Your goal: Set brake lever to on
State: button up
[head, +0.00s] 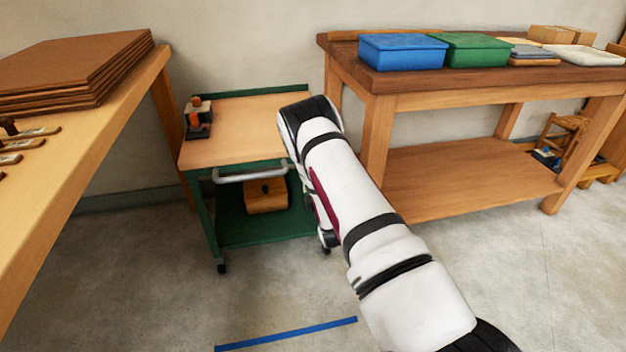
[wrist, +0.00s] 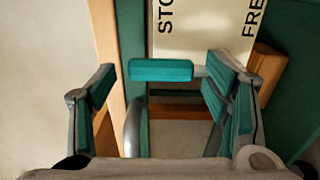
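The green cart (head: 222,235) with a wooden top stands against the wall. In the wrist view a cream label (wrist: 205,35) shows the cut-off words "STO" and "FRE". In front of its lower left part is a short teal bar (wrist: 161,71), which looks like the brake lever's grip. My gripper (wrist: 165,82) is open, with its teal-padded fingers well apart on either side of the bar. I see no finger touching it. In the head view my arm hides the gripper, the label and the lever.
The cart carries small orange-topped items (head: 197,122) on top and a wooden box (head: 266,195) below. A workbench (head: 415,95) with a blue bin (head: 402,52) and a green bin (head: 465,49) stands right. Another bench (head: 75,150) stands left.

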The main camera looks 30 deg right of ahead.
jog(key=v, duration=1.2)
dwell(0.4)
